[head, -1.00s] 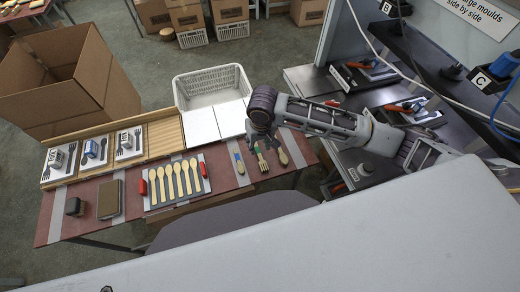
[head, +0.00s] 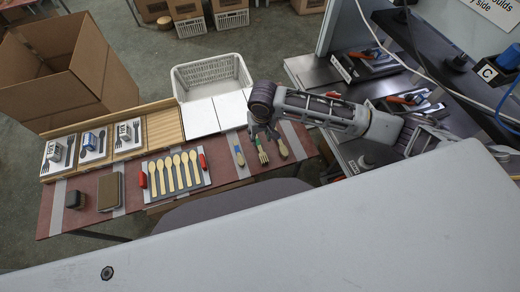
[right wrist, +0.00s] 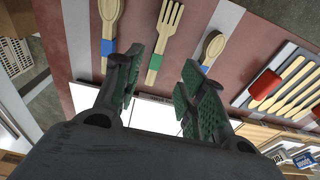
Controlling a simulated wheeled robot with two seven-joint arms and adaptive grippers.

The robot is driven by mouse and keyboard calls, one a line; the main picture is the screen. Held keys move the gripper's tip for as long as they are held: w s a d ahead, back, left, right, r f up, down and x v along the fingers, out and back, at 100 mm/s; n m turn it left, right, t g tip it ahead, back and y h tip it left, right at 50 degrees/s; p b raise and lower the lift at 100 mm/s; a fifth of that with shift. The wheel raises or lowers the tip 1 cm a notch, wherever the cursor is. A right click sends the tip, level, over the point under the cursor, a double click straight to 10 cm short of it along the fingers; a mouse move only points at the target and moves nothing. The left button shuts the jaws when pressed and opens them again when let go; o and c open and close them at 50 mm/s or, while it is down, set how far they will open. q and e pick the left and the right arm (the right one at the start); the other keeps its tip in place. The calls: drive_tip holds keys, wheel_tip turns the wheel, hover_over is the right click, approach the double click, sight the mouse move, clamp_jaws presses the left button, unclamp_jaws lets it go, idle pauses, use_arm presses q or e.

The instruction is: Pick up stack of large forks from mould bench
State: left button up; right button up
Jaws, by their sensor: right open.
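The pale wooden fork stack with a green band (head: 262,154) lies on the red-brown bench (head: 136,178), between two banded spoon-shaped pieces. In the right wrist view the fork stack (right wrist: 165,40) lies beyond the fingertips, tines away from the gripper's left finger. My right gripper (head: 263,133) is open and empty, pointing down over the near end of the fork stack in the head view. In the right wrist view its green-padded fingers (right wrist: 165,85) stand apart, with the fork's banded end close to the left finger. Whether they touch is unclear. My left gripper is not in view.
Wooden spoon stacks with blue bands lie close on both sides, left (head: 238,154) and right (head: 282,147). A grey mould with several spoons and red handles (head: 177,173) lies further left. White panels (head: 200,117) and a white basket (head: 212,75) stand behind.

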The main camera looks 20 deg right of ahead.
hover_over(259, 147)
drive_tip(key=shift+s+f, duration=0.15)
drive_tip(key=shift+f, duration=1.2)
drive_tip(key=shift+s+f, duration=0.15)
drive_tip(key=shift+f, duration=1.2)
drive_tip(key=shift+w+d+f, duration=0.1)
drive_tip(key=shift+w+f, duration=0.1)
drive_tip(key=shift+f, duration=1.1)
drive_tip(key=shift+w+f, duration=0.15)
drive_tip(key=shift+f, duration=1.1)
clamp_jaws()
